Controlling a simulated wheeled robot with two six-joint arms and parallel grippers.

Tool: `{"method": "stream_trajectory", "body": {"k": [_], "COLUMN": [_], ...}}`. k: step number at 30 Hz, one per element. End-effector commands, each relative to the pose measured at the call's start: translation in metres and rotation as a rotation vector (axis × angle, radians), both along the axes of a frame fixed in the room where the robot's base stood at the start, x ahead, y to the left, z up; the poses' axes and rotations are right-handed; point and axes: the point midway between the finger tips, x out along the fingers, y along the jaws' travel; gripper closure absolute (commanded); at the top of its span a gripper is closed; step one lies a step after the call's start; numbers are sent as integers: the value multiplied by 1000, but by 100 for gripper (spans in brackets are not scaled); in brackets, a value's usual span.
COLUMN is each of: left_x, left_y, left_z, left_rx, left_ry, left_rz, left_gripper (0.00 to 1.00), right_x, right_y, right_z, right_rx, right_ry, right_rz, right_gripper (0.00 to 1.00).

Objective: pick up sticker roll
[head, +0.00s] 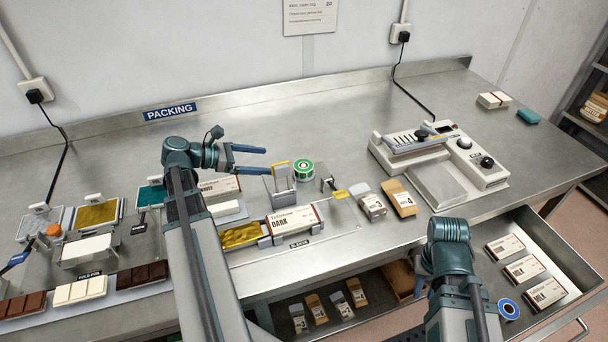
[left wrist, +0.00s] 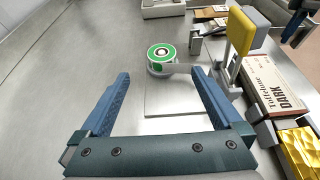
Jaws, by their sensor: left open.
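The sticker roll (head: 304,170), a green-faced ring with a white centre, lies flat on the steel table behind the grey stand with the yellow top. In the left wrist view it shows (left wrist: 162,58) beyond the fingertips, roughly midway between them, with a pale strip at its right side. My left gripper (head: 266,163) is open and empty, pointing right toward the roll, a short gap away. Its two blue fingers also show in the left wrist view (left wrist: 160,75).
The grey stand with the yellow top (head: 282,182) is just left of the roll, close to my left fingers. A dark chocolate box (head: 295,221) lies in front. A sealing machine (head: 440,160) stands right. A blue-ringed roll (head: 509,309) is in the open drawer. Table behind is clear.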

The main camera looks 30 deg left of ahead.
Motion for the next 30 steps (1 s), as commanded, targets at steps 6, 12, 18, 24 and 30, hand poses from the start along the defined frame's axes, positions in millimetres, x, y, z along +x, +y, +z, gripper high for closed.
{"method": "stream_trajectory", "body": {"k": [6, 12, 18, 24, 30], "left_x": [1, 19, 45, 59, 61], "left_y": [-1, -17, -39, -51, -52], "left_z": [-4, -18, -31, -37, -37], "left_rx": [0, 0, 0, 0, 0], "left_ry": [0, 0, 0, 0, 0], "left_rz": [0, -3, -3, -1, 0], "left_gripper": [0, 0, 0, 0, 0], "right_x": [0, 0, 0, 0, 0], "right_y": [0, 0, 0, 0, 0], "right_z": [-4, -18, -31, -37, -37], "right_rx": [0, 0, 0, 0, 0], "right_ry": [0, 0, 0, 0, 0], "right_rz": [0, 0, 0, 0, 0], "right_gripper": [73, 73, 73, 73, 73]}}
